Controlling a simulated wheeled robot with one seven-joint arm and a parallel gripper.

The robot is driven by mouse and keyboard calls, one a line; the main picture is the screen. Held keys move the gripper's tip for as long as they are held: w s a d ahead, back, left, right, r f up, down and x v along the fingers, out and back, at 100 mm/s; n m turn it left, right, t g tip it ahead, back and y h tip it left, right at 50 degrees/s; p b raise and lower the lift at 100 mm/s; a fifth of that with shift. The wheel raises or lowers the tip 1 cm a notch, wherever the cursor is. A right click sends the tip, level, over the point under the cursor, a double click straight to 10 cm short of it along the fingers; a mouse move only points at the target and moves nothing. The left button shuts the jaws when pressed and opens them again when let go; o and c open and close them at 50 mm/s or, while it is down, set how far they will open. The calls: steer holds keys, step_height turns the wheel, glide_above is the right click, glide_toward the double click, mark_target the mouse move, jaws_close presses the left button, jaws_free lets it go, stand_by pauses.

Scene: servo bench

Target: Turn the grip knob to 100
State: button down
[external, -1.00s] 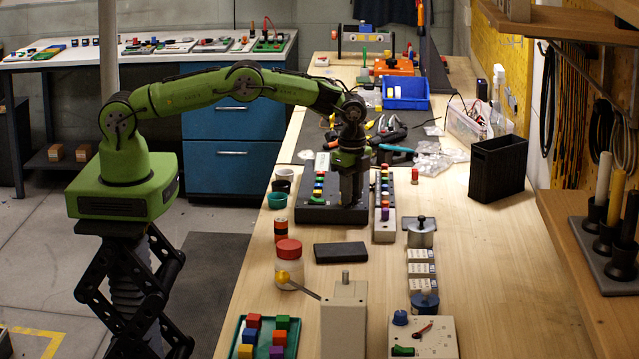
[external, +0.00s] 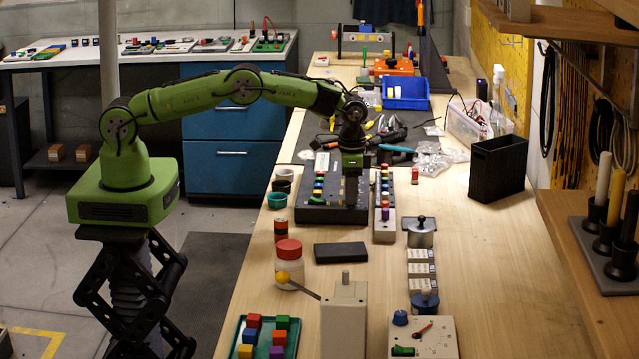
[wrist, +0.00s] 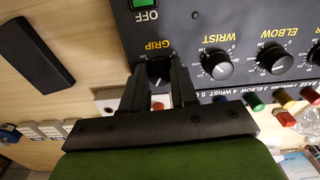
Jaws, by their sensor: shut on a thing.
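The dark control box (external: 318,214) lies on the bench, with my gripper (external: 352,205) pointing down at its right end. In the wrist view, the grip knob (wrist: 157,73) sits under the yellow GRIP label, between the two fingers of my gripper (wrist: 159,67). The fingers are shut on the knob from both sides. They cover much of its dial and pointer, so I cannot read its setting. The WRIST knob (wrist: 219,66) and ELBOW knob (wrist: 275,60) are to the right in the wrist view, clear of the fingers.
A green OFF switch (wrist: 143,4) sits near the GRIP label. A black flat block (external: 340,252) lies in front of the box. A strip with coloured pegs (external: 384,229) stands close to the right of my gripper.

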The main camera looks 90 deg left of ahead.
steer(key=shift+n, duration=1.6)
steer(key=c, duration=0.9)
jaws_free()
steer(key=shift+o, duration=0.2)
steer(key=shift+r, duration=0.1)
step_height(320, 180, up, 16)
steer(key=p, duration=0.3)
steer(key=shift+p, duration=0.4)
steer(key=shift+f, duration=0.2)
